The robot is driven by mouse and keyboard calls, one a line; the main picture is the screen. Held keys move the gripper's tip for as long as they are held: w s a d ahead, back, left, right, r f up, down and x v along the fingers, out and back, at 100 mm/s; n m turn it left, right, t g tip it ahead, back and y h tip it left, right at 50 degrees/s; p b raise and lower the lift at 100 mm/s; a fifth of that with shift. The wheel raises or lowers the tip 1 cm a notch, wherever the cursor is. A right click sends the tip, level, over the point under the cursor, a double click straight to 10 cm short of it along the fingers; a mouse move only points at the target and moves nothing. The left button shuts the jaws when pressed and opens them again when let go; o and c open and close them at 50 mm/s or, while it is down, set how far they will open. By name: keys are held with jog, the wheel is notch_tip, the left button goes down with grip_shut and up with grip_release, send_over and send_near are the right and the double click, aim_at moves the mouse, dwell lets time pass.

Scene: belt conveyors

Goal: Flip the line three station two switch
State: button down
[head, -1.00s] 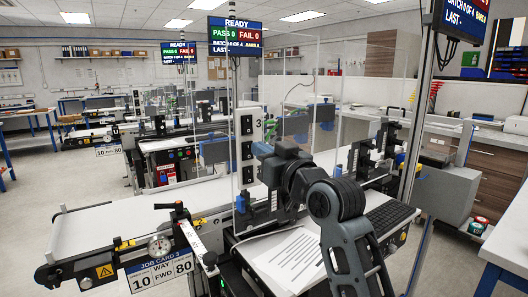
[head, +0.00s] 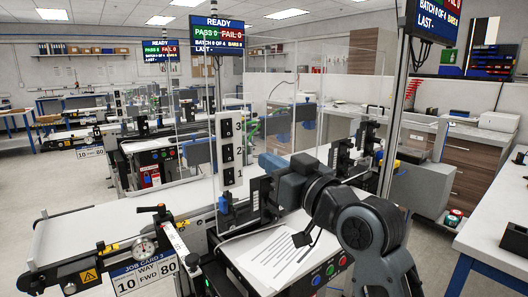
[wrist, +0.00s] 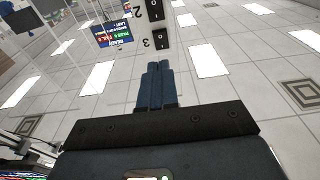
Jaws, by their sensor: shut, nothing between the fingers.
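A white switch panel (head: 240,182) stands upright above the near conveyor, with black rocker switches numbered 3, 2 and 1 from top to bottom. The station two switch (head: 227,154) is the middle one. In the wrist view the panel is upside down at the top edge, with the station two switch (wrist: 155,10) above the station three switch (wrist: 162,37). My gripper (head: 266,161) is right of the panel in the head view, pointing towards it. Its fingers (wrist: 160,66) are shut and empty, with a visible gap to the panel in the head view. I cannot read the rocker positions.
A job card 3 sign (head: 147,277) hangs on the near conveyor (head: 120,225). A clear guard and a status display (head: 217,35) stand behind the panel. A paper sheet (head: 275,255) lies below my arm. A white bench (head: 495,215) is at the right.

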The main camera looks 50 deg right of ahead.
jog(key=shift+s+r+p, duration=0.1)
jog(key=shift+s+p, duration=0.2)
jog(key=shift+s, duration=0.05)
jog(key=shift+a, duration=0.15)
dwell(0.4)
jog(key=s+a+f+g+y, duration=0.1)
jog(key=s+a+f, duration=0.45)
jog(key=f, duration=0.25)
jog(key=s+a+f+g+y, duration=0.1)
jog(key=s+a+f, duration=0.4)
jog(key=a+f, duration=0.3)
jog(key=s+a+f+n+g+y, duration=0.1)
jog(key=s+a+f, duration=0.1)
jog(key=s, duration=0.7)
jog(key=s+a+f+n+y, duration=0.2)
jog(key=s+a+f, duration=0.1)
jog(key=s, duration=0.6)
jog(key=shift+s+a+f+g, duration=0.3)
jog(key=shift+a+g, duration=0.1)
jog(key=shift+a, duration=0.25)
